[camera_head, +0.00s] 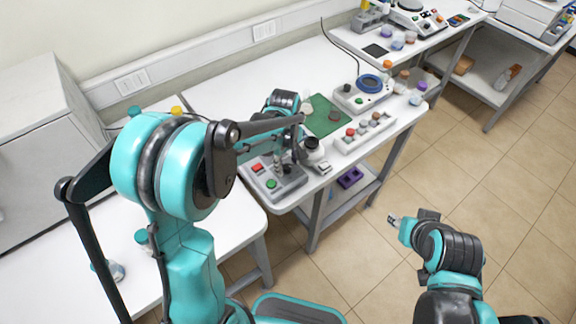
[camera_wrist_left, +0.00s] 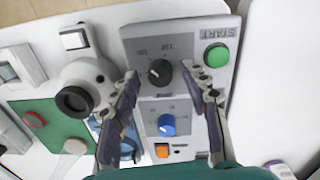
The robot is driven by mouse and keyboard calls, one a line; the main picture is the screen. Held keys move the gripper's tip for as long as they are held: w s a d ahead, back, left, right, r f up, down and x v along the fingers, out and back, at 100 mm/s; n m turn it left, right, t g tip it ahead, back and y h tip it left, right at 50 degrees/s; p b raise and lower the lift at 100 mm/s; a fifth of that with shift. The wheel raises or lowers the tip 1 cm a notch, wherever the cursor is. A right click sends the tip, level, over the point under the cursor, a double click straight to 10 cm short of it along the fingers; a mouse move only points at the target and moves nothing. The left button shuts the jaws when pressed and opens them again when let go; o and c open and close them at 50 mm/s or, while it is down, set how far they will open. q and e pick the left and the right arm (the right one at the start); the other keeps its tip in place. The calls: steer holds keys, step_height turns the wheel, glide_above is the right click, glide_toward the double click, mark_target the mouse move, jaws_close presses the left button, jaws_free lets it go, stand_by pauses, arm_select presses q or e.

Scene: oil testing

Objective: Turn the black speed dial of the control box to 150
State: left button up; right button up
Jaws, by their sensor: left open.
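The control box (camera_head: 292,187) sits at the near edge of the white table. My left gripper (camera_head: 283,170) is over the box. In the wrist view its open fingers (camera_wrist_left: 161,78) lie on either side of the black dial, with gaps to it. My right gripper (camera_head: 394,219) hangs over the floor, away from the table.
A white device with a black lens (camera_wrist_left: 75,100) stands close beside the box. A green mat (camera_head: 327,116), a tray of small jars (camera_head: 345,145) and a device with a blue ring (camera_head: 370,83) lie farther along. Beyond the table's front edge is open floor.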

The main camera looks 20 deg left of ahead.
arm_select(q)
steer(key=shift+f, duration=0.4)
jaws_close()
steer(key=shift+m, duration=0.3)
steer(key=m, duration=0.5)
steer(key=shift+m+b, duration=0.3)
steer(key=shift+b, duration=0.05)
steer(key=m, duration=0.5)
steer(key=shift+m, duration=0.4)
